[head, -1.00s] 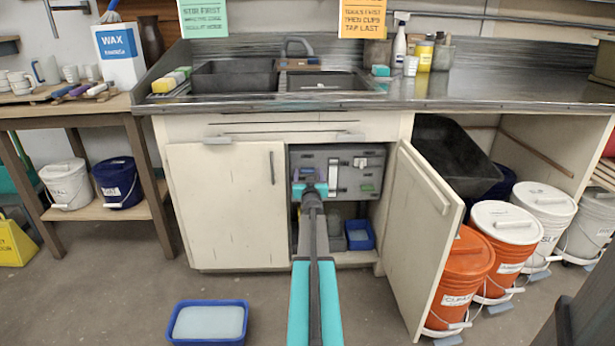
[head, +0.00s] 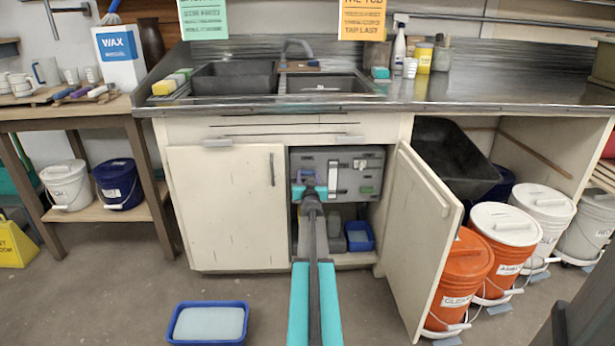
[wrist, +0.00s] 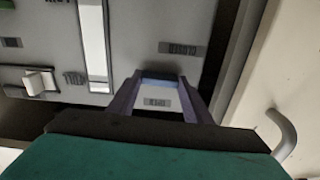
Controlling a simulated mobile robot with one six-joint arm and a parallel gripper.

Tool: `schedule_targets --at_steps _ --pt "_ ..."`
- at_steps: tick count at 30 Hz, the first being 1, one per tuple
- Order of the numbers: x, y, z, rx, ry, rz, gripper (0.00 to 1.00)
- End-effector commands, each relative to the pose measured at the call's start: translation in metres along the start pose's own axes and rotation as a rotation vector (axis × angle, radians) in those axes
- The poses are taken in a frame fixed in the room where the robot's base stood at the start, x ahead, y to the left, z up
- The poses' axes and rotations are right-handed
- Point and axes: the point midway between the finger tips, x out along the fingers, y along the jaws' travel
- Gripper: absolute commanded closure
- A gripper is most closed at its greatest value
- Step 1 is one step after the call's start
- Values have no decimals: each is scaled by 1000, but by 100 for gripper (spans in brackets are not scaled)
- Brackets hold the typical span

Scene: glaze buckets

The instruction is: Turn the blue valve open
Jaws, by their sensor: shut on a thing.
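A grey panel (head: 345,160) sits inside the open sink cabinet, with a white slide, a small knob and a green patch on it. My gripper (head: 309,178) is up against the panel's left part in the head view, and the arm hides what is below. In the wrist view my gripper (wrist: 161,82) has its two dark fingers on either side of the blue valve (wrist: 160,76), a small bar, and is shut on it. A small label shows between the fingers. How far the valve is turned cannot be told.
The cabinet's right door (head: 425,235) stands open close to the arm; the left door (head: 222,205) is closed. Blue trays stand on the floor (head: 208,322) and inside the cabinet (head: 358,236). Orange buckets (head: 462,275) stand right of the open door.

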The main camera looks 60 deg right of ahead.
Motion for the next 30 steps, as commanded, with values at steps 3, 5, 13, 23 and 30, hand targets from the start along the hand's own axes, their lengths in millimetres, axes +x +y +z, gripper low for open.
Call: schedule_targets --at_steps 3,5,13,23,30 --pt "2 2 -5 47 2 2 77" --pt "3 2 -6 76 2 2 77" --pt "3 3 -7 252 2 3 77" --pt "3 4 -6 523 2 4 77" --pt "3 4 -6 752 4 4 77"
